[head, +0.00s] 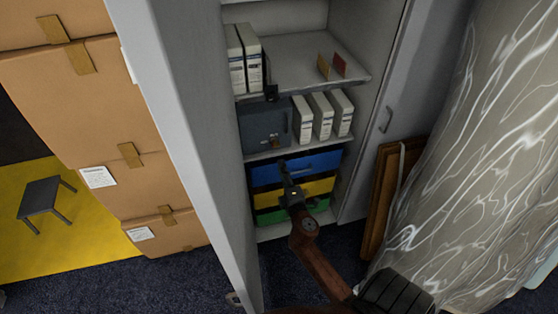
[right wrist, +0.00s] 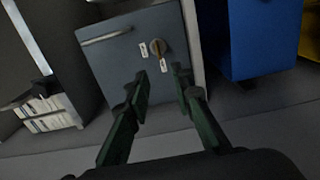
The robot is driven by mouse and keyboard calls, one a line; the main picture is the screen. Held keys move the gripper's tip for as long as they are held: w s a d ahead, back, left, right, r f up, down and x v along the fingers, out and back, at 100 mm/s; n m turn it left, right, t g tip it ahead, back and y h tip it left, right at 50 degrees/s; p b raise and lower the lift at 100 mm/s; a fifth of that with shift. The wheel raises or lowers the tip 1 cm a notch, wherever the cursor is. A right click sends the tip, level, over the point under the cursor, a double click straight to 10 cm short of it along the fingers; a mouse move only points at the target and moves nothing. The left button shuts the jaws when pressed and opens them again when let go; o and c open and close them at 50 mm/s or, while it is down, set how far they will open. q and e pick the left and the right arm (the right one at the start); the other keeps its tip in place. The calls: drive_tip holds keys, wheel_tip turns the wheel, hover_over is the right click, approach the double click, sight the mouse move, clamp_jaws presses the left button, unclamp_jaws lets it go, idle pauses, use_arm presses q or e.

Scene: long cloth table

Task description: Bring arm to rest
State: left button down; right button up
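My right arm comes in from the lower right of the head view, with its gripper (head: 285,168) in front of the open cabinet, by the blue drawer and below the grey lockbox (head: 265,125). In the right wrist view the gripper (right wrist: 160,76) is open, its two green-black fingers apart with nothing held between them. Beyond the fingertips is the lockbox door (right wrist: 115,55) with a round lock (right wrist: 155,47) and a small tag; I cannot tell the exact gap. My left gripper is in neither view.
The cabinet's left door (head: 185,120) stands open beside stacked cardboard boxes (head: 90,110). White binders (head: 322,116) stand right of the lockbox. Below are blue (head: 320,163), yellow and green drawers. A wooden panel (head: 385,195) and a wrapped, shiny bulk (head: 470,170) stand at right.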

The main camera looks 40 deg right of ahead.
drive_tip(key=shift+s+a, duration=0.25)
drive_tip(key=shift+s, duration=0.15)
